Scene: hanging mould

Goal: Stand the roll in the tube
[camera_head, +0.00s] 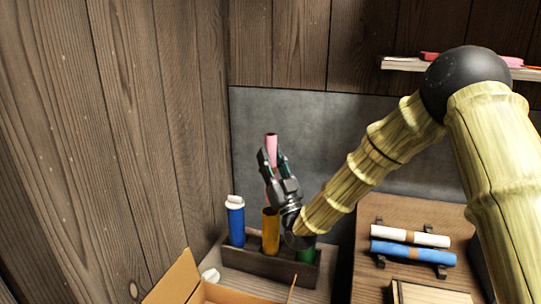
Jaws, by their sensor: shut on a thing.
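My gripper (272,155) is shut on a pink roll (271,138), held upright with its top end above the fingertips. The roll's lower part is partly hidden by the fingers. Below stand a blue tube (236,226), a yellow tube (270,236) and a green tube (306,254) in a dark rack. The pink roll is above the yellow tube in the picture; how far apart they are in depth I cannot tell. A white end sticks out of the blue tube's top. My wrist partly hides the green tube.
An open cardboard box (178,281) is in front of the rack. A wooden cabinet (388,208) at the right bears a white roll (412,235) and a blue roll (413,253) on holders. A shelf (403,65) with pink things hangs at the upper right. Plank walls close the left and back.

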